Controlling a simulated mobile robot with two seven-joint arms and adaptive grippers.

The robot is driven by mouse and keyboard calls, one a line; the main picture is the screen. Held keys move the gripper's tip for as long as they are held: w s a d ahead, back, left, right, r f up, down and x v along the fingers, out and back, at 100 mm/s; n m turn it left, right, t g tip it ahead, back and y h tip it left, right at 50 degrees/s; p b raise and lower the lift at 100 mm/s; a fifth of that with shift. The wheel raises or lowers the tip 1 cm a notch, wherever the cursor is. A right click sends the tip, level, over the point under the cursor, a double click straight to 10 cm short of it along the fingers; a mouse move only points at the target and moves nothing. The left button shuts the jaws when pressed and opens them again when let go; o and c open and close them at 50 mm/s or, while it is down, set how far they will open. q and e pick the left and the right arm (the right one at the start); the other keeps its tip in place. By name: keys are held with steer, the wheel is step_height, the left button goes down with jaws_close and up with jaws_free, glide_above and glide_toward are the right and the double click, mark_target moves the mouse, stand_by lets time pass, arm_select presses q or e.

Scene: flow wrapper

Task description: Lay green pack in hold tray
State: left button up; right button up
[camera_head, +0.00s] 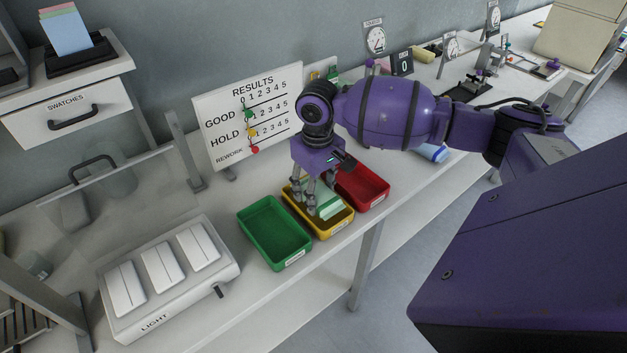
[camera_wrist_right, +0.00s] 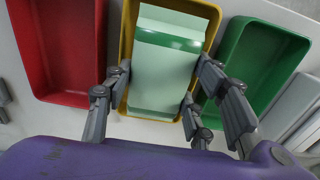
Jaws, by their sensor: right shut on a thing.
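The green pack (camera_wrist_right: 163,72) is pale green with a darker green band. In the right wrist view it lies within the outline of the yellow tray (camera_wrist_right: 126,50), between my fingers. My right gripper (camera_wrist_right: 150,105) is shut on the pack. In the head view my right gripper (camera_head: 317,205) points down over the yellow tray (camera_head: 334,230), and the green pack (camera_head: 328,207) shows partly between the fingers. I cannot tell whether the pack touches the tray floor. The yellow tray stands in line with the HOLD row of the board. My left gripper is not in view.
A green tray (camera_head: 272,228) stands left of the yellow tray and a red tray (camera_head: 376,192) stands right, both empty where visible. A RESULTS board (camera_head: 248,118) stands behind. A light box (camera_head: 165,275) with white panels is at the left. The bench's front edge is close to the trays.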

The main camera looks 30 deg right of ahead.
steer(key=shift+w+f, duration=0.15)
steer(key=shift+f, duration=0.2)
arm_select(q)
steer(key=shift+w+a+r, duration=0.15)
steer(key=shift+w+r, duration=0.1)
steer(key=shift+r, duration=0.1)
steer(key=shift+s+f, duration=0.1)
arm_select(e)
steer(key=o, duration=1.2)
steer(key=shift+c, duration=0.2)
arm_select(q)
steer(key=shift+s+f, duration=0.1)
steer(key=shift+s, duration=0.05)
arm_select(e)
steer(key=shift+o, duration=0.3)
step_height(320, 180, up, 12)
